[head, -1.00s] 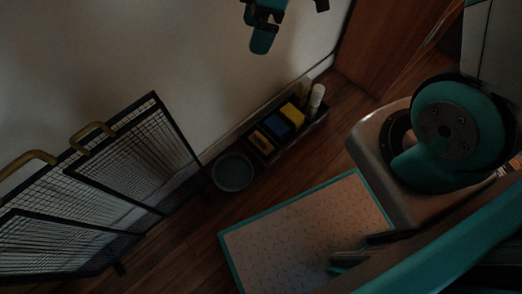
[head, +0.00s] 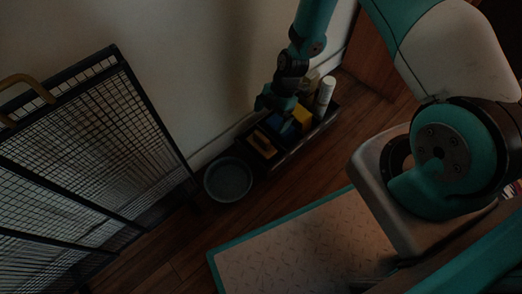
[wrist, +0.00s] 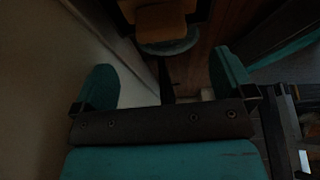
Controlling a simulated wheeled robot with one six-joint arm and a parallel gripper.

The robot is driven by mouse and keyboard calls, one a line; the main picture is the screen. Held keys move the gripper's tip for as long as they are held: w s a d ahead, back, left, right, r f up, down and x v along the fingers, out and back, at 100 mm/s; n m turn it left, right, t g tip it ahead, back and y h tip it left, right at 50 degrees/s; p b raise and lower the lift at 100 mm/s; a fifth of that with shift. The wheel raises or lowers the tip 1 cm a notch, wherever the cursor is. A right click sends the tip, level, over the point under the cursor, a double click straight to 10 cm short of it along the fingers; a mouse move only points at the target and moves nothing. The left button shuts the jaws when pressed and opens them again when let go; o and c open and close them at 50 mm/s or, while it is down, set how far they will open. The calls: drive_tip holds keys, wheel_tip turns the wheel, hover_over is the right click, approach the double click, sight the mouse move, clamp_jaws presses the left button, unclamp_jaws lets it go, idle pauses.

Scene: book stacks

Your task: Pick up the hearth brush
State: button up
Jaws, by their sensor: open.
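A dark caddy (head: 287,152) stands on the floor against the wall. In its left end lies a tan-orange block-shaped thing (head: 263,142), which may be the hearth brush; I cannot make out bristles. A tan-orange piece (wrist: 162,20) also shows at the top of the wrist view, above a grey round rim. My gripper (head: 273,103) hangs over the caddy in the head view and hides part of its back.
Blue (head: 282,127) and yellow (head: 302,116) items and a white bottle (head: 325,90) share the caddy. A grey round bowl (head: 228,180) sits left of it. A black mesh screen (head: 85,130) stands further left.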

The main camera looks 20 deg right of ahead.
sight(262, 136)
drive_tip(key=b+x, duration=0.2)
drive_tip(key=x, duration=0.3)
drive_tip(key=shift+f, duration=0.2)
drive_tip(key=b+x, duration=0.4)
drive_tip(key=x, duration=0.1)
drive_tip(key=shift+s+a+b, duration=0.15)
drive_tip(key=shift+a+b, duration=0.15)
drive_tip(key=shift+a, duration=0.1)
drive_tip(key=c, duration=1)
